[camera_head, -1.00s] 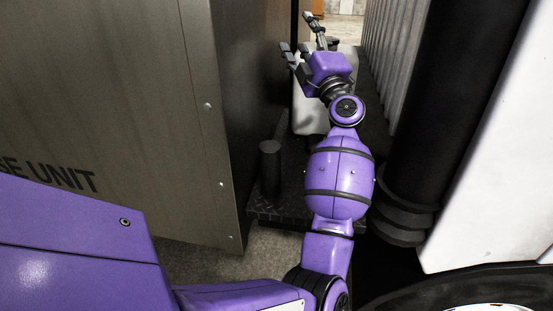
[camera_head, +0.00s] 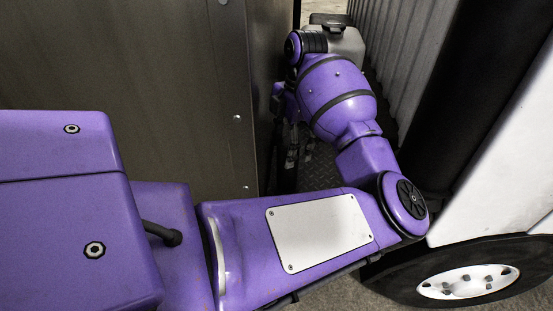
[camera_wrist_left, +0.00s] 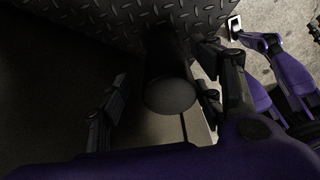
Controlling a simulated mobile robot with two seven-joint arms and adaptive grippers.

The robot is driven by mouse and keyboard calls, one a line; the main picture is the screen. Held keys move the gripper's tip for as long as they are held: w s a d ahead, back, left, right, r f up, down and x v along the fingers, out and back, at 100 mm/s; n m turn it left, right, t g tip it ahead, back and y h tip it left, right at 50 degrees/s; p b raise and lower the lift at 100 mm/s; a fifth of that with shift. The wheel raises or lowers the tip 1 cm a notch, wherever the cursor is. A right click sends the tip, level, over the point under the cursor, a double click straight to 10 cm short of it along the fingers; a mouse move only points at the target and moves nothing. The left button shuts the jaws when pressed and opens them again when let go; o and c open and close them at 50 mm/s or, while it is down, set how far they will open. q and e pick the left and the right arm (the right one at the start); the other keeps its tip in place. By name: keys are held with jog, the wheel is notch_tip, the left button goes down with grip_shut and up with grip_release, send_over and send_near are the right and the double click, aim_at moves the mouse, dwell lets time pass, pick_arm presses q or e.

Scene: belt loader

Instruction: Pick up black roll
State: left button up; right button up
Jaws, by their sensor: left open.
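The black roll (camera_wrist_left: 170,92) is a dark upright cylinder standing on a dark tread plate (camera_wrist_left: 95,25). In the left wrist view its round end faces the camera. My left gripper (camera_wrist_left: 163,95) is open, with fingers on both sides of the roll and a visible gap on the left side. Whether the right-side fingers touch it is unclear. In the head view my left gripper (camera_head: 298,150) points down beside the metal cabinet, partly behind my arm, and the roll cannot be made out in the dark there.
A tall metal cabinet (camera_head: 130,60) stands close on the left. A thick black column (camera_head: 435,90), a white vehicle body (camera_head: 500,190) and a wheel (camera_head: 465,282) bound the right. The gap between is narrow.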

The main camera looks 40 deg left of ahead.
aim_at(286, 179)
pick_arm(q)
jog(key=f, duration=0.7)
jog(key=shift+s+d+f, duration=0.15)
jog(key=shift+s+f, duration=0.05)
jog(key=shift+s, duration=0.2)
jog(key=c, duration=1.3)
jog(key=shift+c, duration=0.7)
jog(key=shift+r, duration=0.1)
